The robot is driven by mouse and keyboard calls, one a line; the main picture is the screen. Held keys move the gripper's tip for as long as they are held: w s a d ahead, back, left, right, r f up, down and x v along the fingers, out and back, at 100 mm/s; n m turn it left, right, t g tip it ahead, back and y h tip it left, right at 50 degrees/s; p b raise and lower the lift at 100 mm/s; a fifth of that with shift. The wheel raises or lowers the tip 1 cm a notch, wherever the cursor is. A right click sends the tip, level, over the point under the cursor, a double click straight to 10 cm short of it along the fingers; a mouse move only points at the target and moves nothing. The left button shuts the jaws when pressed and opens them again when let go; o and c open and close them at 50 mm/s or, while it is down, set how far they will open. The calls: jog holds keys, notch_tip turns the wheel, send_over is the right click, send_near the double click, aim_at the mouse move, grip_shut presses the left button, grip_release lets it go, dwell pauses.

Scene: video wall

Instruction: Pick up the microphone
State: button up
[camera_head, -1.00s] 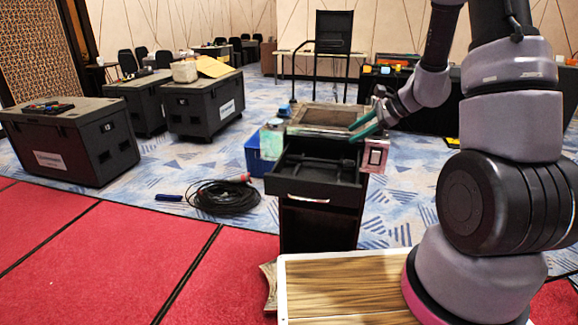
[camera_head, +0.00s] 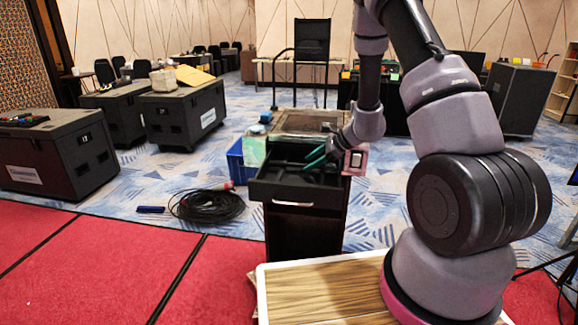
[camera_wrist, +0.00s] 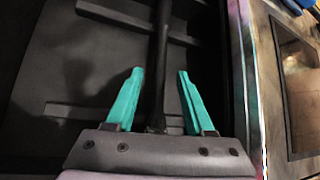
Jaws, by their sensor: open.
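A dark cabinet has its top drawer (camera_head: 275,191) pulled open. In the wrist view, a slim black stick-shaped thing, which looks like the microphone (camera_wrist: 159,85), lies on the dark drawer floor (camera_wrist: 60,60). My gripper (camera_head: 310,160) is over the open drawer and tilted down. Its two green fingers are apart in the wrist view (camera_wrist: 160,74), one on each side of the dark stick, with gaps on both sides. The near end of the stick is hidden behind the gripper body. In the head view the microphone is too dark to make out.
The cabinet top (camera_head: 312,122) with its raised frame stands just behind the drawer. A blue box (camera_head: 236,158) is at its left. A black cable coil (camera_head: 207,203) lies on the carpet. A wooden board (camera_head: 325,292) is in front.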

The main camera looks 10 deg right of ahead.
jog(key=shift+w+a+f, duration=0.25)
jog(key=shift+a+f, duration=0.1)
jog(key=shift+f, duration=0.1)
grip_shut()
jog(key=shift+r, duration=0.1)
